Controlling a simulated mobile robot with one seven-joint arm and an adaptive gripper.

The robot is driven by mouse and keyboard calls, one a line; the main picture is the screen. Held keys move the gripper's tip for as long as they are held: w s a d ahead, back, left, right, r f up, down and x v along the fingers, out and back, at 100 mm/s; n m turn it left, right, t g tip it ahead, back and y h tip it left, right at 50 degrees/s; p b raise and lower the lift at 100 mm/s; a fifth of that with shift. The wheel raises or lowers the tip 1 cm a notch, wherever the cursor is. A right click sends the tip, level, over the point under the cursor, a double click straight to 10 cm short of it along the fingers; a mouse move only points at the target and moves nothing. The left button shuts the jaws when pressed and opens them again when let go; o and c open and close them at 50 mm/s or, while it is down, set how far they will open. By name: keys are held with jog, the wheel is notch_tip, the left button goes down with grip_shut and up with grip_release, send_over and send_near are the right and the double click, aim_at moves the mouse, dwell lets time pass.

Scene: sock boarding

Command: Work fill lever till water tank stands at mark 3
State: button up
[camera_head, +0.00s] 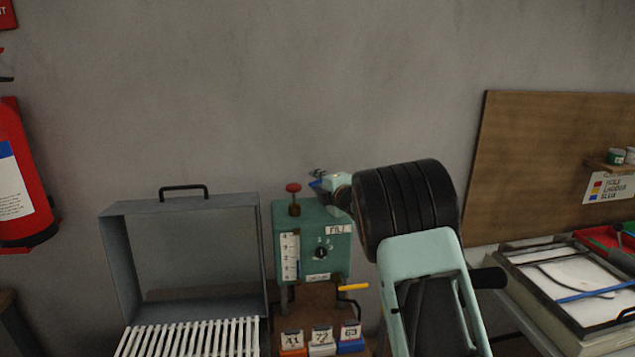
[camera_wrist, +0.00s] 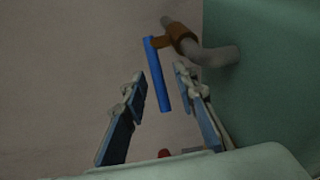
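The green tank box (camera_head: 313,240) stands against the wall with a label reading FILL near its top right. A white marked gauge (camera_head: 290,256) is on its front left; the water level is too small to read. A blue lever (camera_wrist: 158,78) hangs from a brown collar on a grey bent pipe (camera_wrist: 213,56) in the wrist view. My gripper (camera_wrist: 160,84) is open, with the blue lever between its fingers and gaps showing on both sides. In the head view, my gripper (camera_head: 322,183) is beside the tank's top right corner, and the lever is mostly hidden.
A red knob (camera_head: 293,188) rises from the tank top. A dial (camera_head: 321,253) and a yellow handle (camera_head: 353,287) are lower. A grey open-lidded case (camera_head: 183,207) stands left; several numbered tags (camera_head: 321,338) sit below. A wooden board (camera_head: 540,165) leans at right.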

grip_shut()
jog(key=shift+w+a+f+m+h+b, duration=0.15)
jog(key=shift+m+h+b, duration=0.2)
jog(key=shift+b, duration=1.1)
jog(key=m+h+b, duration=0.1)
jog(key=b, duration=0.3)
jog(key=m+t+h+b, duration=0.1)
jog(key=h+b, duration=0.1)
jog(key=b, duration=0.2)
jog(key=shift+w+a+b, duration=0.2)
jog(key=shift+w+b, duration=0.1)
jog(key=shift+b, duration=0.05)
jog(key=m+h+b, duration=0.1)
jog(key=b, duration=0.4)
jog(key=shift+w+h, duration=0.2)
jog(key=shift+h, duration=0.15)
jog(key=shift+w+r+m+h+b, duration=0.1)
jog(key=shift+r+m+h+b, duration=0.3)
jog(key=shift+b, duration=0.4)
jog(key=shift+c, duration=0.4)
grip_release()
jog(key=shift+f, duration=0.1)
jog(key=shift+o, duration=0.4)
jog(key=shift+a+f, duration=0.1)
